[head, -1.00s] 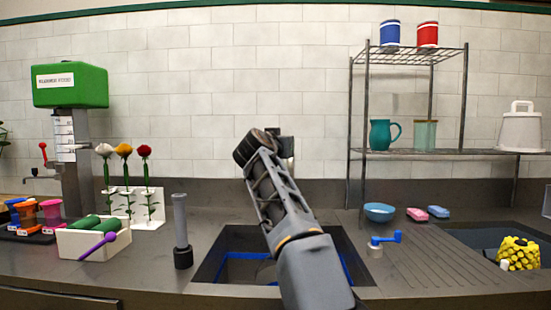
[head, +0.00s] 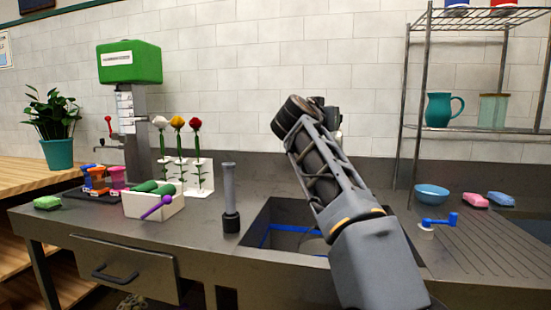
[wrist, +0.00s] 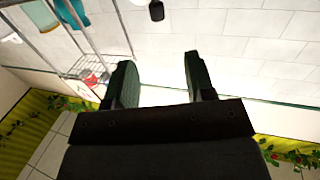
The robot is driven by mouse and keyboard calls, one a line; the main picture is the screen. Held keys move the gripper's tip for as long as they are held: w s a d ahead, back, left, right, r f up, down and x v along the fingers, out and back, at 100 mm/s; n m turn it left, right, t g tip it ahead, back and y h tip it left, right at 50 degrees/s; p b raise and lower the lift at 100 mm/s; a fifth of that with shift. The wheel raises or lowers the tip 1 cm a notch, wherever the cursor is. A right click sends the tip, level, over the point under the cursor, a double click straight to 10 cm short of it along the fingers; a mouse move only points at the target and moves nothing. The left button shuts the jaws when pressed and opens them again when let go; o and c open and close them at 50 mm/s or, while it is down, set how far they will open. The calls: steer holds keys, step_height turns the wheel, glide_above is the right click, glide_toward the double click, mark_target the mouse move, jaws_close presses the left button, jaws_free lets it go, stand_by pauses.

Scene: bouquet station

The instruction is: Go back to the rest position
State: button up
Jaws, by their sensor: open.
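My gripper (wrist: 157,80) shows in the wrist view with its two dark fingers apart and nothing between them. Behind the fingers are white wall tiles, seen at a tilt. In the head view my arm rises over the sink (head: 268,212) with its upper end raised in front of the tiled wall; the fingers cannot be made out there. The gripper touches nothing that I can see.
Three flowers (head: 178,124) stand in a white rack left of my arm, near a grey upright cylinder (head: 230,195) and a white bin (head: 160,205). A wire shelf (head: 480,128) stands at right, with a blue bowl (head: 431,194) below.

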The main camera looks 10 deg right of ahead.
steer(key=s+a+f+n+g+y+p, duration=0.2)
steer(key=s+f+p, duration=0.3)
steer(key=s+p, duration=0.4)
steer(key=s+a+f+n+g+y+p, duration=0.2)
steer(key=s+f+n+g+y+p, duration=0.1)
steer(key=s+p, duration=0.5)
steer(key=s+a+f+n+g+y+p, duration=0.2)
steer(key=s+f+g+y+p, duration=0.3)
steer(key=s+f+p, duration=0.4)
steer(key=a+y+p, duration=0.1)
steer(key=p, duration=0.2)
steer(key=shift+s+n, duration=0.3)
steer(key=shift+a+r, duration=0.1)
